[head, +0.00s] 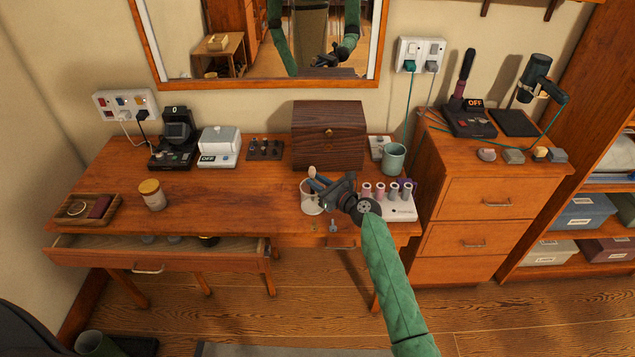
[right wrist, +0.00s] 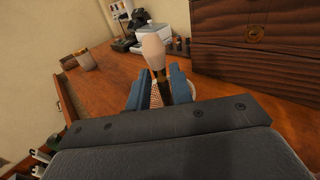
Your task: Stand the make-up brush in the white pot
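The make-up brush has a pale rounded head (head: 311,171) and a dark handle. In the right wrist view the brush (right wrist: 154,51) rises, slightly tilted, between my blue fingertips. The clear whitish pot (head: 309,203) stands near the desk's front edge, right under my right gripper (head: 319,186). In the right wrist view a strip of pale pot (right wrist: 155,97) shows between the left finger and the handle, so my right gripper appears open around the brush. The handle's lower end is hidden by the gripper. My left gripper shows in no direct view.
A white rack of spools (head: 402,208) is just right of my gripper, with a green mug (head: 393,158) behind. A dark wooden chest (head: 328,135) stands at the back. A lidded jar (head: 152,194) and tray (head: 82,209) are left. The front-left drawer (head: 155,257) is open. The desk's middle is clear.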

